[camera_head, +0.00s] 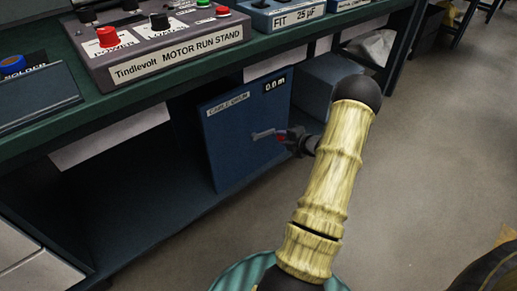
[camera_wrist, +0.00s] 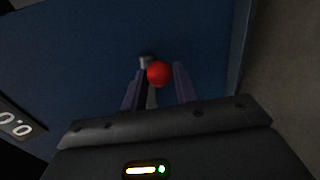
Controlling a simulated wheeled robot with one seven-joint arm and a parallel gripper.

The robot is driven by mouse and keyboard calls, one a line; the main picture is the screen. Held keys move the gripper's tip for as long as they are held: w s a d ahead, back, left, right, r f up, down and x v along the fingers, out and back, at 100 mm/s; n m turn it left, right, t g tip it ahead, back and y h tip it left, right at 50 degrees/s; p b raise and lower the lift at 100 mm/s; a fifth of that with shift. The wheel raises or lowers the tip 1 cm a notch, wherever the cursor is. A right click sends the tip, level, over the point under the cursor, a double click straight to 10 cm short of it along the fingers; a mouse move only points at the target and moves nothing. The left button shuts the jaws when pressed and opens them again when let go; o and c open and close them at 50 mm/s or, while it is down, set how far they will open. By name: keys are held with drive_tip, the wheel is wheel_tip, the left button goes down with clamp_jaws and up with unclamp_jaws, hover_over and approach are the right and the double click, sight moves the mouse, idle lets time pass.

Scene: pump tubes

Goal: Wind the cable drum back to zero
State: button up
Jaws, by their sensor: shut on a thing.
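The blue cable drum unit (camera_head: 240,150) stands on the bench's lower shelf, under the tabletop. Its label reads CABLE DRUM and its display (camera_head: 275,84) reads 0.0 m; part of this display shows in the wrist view (camera_wrist: 15,122). A grey crank arm (camera_head: 264,133) on its front points right and ends in a red knob (camera_head: 281,136). My gripper (camera_head: 287,137) is at the knob. In the wrist view my gripper's two fingers (camera_wrist: 160,82) stand on either side of the red knob (camera_wrist: 159,73), shut on it. The grip contact is partly hidden.
The Tindlevolt motor run stand (camera_head: 165,45) sits on the green bench top above the drum. A grey box (camera_head: 325,83) stands right of the drum unit. Bare floor (camera_head: 430,150) lies to the right.

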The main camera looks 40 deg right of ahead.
drive_tip(key=shift+s+d+r, duration=0.2)
drive_tip(key=shift+d, duration=0.1)
drive_tip(key=shift+r, duration=0.1)
drive_tip(key=shift+d+r+p, duration=0.1)
drive_tip(key=shift+r+p, duration=0.4)
drive_tip(key=o, duration=0.3)
drive_tip(key=shift+r, duration=0.1)
drive_tip(key=o, duration=0.7)
drive_tip(key=shift+w, duration=0.1)
drive_tip(key=shift+a, duration=0.2)
drive_tip(key=p+v, duration=0.3)
drive_tip(key=v, duration=0.5)
